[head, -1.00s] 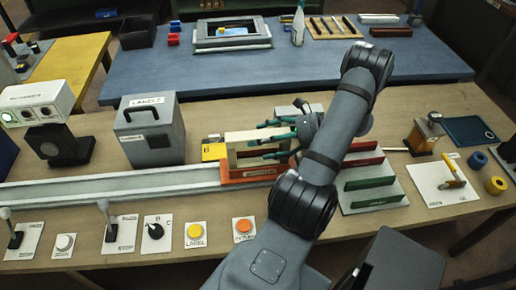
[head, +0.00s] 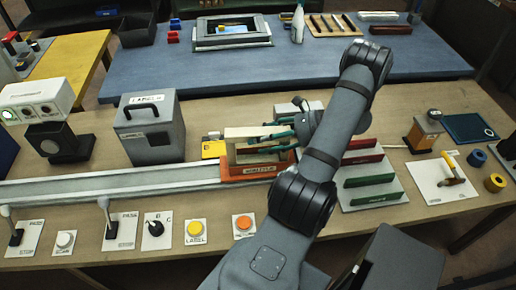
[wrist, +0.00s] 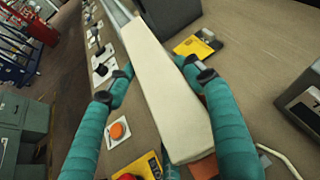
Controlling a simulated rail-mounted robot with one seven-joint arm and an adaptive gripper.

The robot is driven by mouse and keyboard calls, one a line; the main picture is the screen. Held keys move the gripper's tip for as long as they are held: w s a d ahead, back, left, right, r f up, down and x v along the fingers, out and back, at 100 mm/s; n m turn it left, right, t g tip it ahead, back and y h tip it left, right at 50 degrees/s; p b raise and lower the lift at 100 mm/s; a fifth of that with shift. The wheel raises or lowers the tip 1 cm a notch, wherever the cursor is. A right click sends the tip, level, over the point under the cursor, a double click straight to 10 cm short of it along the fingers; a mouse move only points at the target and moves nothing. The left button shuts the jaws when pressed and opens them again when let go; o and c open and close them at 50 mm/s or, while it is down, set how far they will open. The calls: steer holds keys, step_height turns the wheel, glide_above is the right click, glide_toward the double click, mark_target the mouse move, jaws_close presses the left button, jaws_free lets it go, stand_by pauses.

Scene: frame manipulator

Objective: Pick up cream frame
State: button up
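The cream frame (head: 240,132) stands upright in an orange holder (head: 236,172) at the right end of the grey rail. My gripper (head: 282,141) reaches it from the right, with teal fingers around its upper bar. In the wrist view, the pale bar of the cream frame (wrist: 165,90) runs between the fingers of my gripper (wrist: 154,68), one fingertip close against each side. The fingers look shut on the bar, though the contact faces are hidden. The frame still sits at the holder; no gap beneath it is clear.
A grey box (head: 150,128) with a handle stands left of the frame, and a yellow item (head: 213,149) lies behind it. A rack with red and green bars (head: 370,180) is to the right. Buttons and levers, including an orange button (head: 243,222), line the front edge.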

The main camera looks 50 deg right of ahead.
steer(key=shift+d, duration=0.2)
steer(key=c, duration=0.6)
steer(key=shift+c, duration=0.7)
steer(key=shift+r, duration=0.15)
